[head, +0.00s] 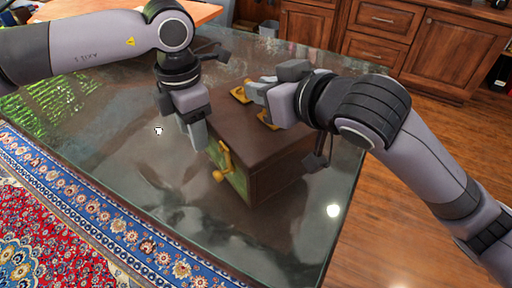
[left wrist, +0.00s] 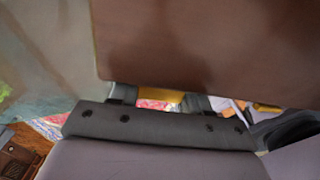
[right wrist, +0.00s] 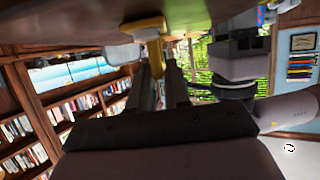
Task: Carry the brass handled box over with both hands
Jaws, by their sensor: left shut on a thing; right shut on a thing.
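The dark brown box (head: 250,125) with brass handles is on or just over the glass table; I cannot tell if there is a gap under it. Its near end is greenish with a brass handle (head: 224,158). My left gripper (head: 199,138) is shut on this handle, partly seen in the left wrist view (left wrist: 160,96) below the box's brown face. My right gripper (head: 256,92) is shut on the other brass handle (head: 240,93) at the far side, which also shows in the right wrist view (right wrist: 150,35). The gripper bodies hide parts of both handles.
The glossy glass table (head: 120,140) has free room to the left of the box. Its right edge is close beside the box. A patterned rug (head: 60,220) lies at lower left, wood cabinets (head: 400,45) stand behind, and bookcases (right wrist: 70,105) show in the right wrist view.

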